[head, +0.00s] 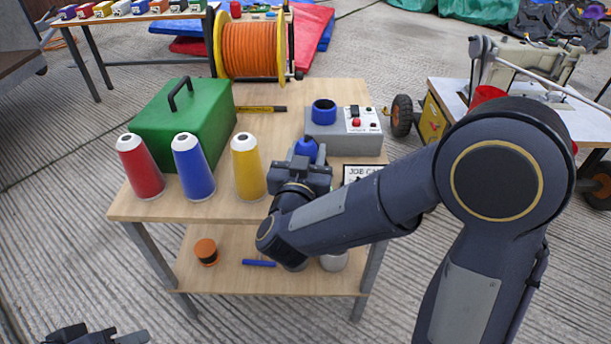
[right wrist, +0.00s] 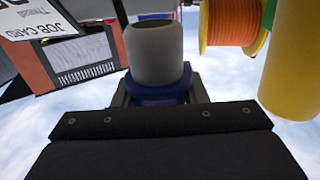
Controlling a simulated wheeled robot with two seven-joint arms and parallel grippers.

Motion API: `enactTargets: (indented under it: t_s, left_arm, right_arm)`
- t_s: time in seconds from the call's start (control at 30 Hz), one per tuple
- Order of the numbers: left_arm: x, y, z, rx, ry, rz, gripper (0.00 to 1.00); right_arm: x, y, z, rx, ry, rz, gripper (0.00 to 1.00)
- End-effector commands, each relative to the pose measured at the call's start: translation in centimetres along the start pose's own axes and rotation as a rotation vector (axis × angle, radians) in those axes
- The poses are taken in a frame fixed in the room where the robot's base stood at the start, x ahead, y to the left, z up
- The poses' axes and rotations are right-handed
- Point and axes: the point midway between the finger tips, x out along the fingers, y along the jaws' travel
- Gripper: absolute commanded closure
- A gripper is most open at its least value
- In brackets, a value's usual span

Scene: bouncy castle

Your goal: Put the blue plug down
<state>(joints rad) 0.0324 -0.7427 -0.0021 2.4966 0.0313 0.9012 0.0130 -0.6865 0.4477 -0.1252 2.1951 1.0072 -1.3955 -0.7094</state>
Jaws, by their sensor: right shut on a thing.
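The blue plug (head: 306,149) is in my right gripper (head: 304,163), above the front part of the wooden table. In the right wrist view the plug (right wrist: 160,90) shows a blue collar and a pale grey cylindrical end, with the jaws at its sides. My right gripper is shut on it. Its lower part is hidden by the gripper in the head view, so I cannot tell whether it touches the table. My left gripper (head: 95,336) is only partly in view at the bottom left edge, and its jaws are unclear.
A grey box (head: 325,138) with a blue socket (head: 324,111) stands behind the plug. Yellow (head: 247,168), blue (head: 193,168) and red (head: 140,168) cones stand left. A green box (head: 182,122), an orange cable reel (head: 248,50) and a job card (head: 360,173) are nearby.

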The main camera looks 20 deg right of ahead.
Motion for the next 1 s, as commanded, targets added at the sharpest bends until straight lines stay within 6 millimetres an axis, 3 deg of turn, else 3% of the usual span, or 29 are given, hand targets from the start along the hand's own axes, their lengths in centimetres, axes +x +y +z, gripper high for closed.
enactTargets:
  t_s: [0.03,0.27,0.5,0.9,0.93,1.0]
  left_arm:
    - [0.6,-0.3,0.3,0.000,0.000,0.000,0.64]
    - [1.0,-0.5,0.5,0.000,0.000,0.000,0.64]
    - [3.2,-1.4,1.6,0.000,0.000,0.000,0.64]
    - [3.2,-1.5,1.6,0.000,0.000,0.000,0.64]
    - [3.2,-1.5,1.6,0.000,0.000,0.000,0.64]
    - [3.1,-1.4,1.6,0.000,0.000,0.000,0.64]
  right_arm:
    - [0.5,-0.1,0.9,-0.001,0.001,0.002,0.87]
    - [1.5,-0.4,1.9,0.001,0.001,0.001,0.87]
    - [2.0,-0.5,5.5,0.000,0.000,0.000,0.87]
    - [1.9,-0.5,5.8,0.001,0.001,0.000,0.87]
    - [1.9,-0.5,5.8,0.001,0.000,0.000,0.60]
    - [1.9,-0.5,5.7,0.001,0.000,0.000,0.51]
